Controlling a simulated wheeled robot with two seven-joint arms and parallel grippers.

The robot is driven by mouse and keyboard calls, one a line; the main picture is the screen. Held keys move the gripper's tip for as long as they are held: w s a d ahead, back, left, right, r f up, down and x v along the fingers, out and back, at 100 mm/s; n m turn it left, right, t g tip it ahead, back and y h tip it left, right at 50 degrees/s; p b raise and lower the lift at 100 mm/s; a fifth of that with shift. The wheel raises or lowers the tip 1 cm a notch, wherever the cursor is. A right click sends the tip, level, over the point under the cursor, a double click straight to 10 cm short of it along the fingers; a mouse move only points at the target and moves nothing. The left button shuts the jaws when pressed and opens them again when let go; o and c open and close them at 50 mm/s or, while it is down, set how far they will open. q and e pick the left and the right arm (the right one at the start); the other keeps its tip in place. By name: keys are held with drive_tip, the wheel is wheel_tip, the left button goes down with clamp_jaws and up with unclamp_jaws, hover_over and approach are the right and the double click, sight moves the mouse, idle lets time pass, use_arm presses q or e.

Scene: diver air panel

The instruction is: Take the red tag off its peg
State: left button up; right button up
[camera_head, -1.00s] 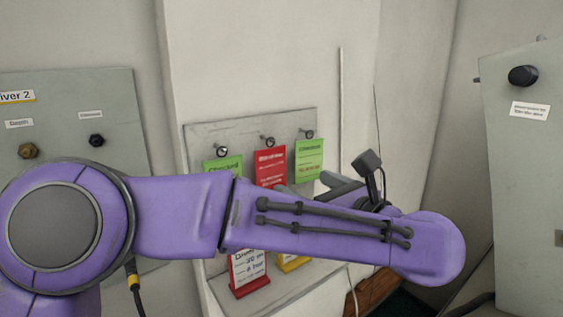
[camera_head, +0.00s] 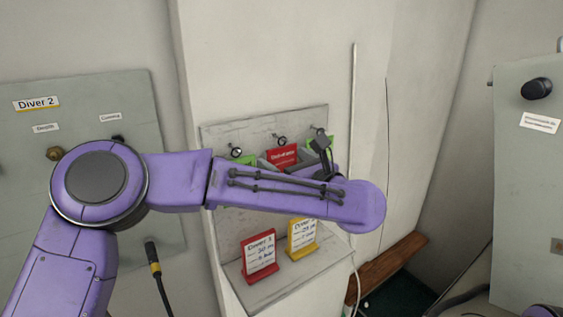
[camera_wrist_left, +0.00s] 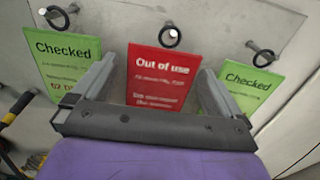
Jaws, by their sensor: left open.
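The red "Out of use" tag (camera_wrist_left: 162,72) hangs by a black ring on the middle peg (camera_wrist_left: 168,28) of a grey board. In the head view the tag (camera_head: 283,154) shows only its upper part; my left arm hides the rest. My left gripper (camera_wrist_left: 160,85) is open, with one finger at each side of the red tag's lower part in the wrist view. The head view shows only a bit of this gripper (camera_head: 270,166) behind the arm. I cannot tell whether the fingers touch the tag. My right gripper is not in view.
Green "Checked" tags hang on the pegs to the left (camera_wrist_left: 62,65) and right (camera_wrist_left: 245,86), close beside the fingers. Below, a red card stand (camera_head: 259,255) and a yellow one (camera_head: 302,238) stand on a shelf (camera_head: 285,287). A Diver 2 panel (camera_head: 40,120) is at left.

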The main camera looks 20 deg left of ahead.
use_arm(q)
drive_tip(key=shift+d, duration=0.1)
drive_tip(key=shift+w+d, duration=0.1)
drive_tip(key=c, duration=0.9)
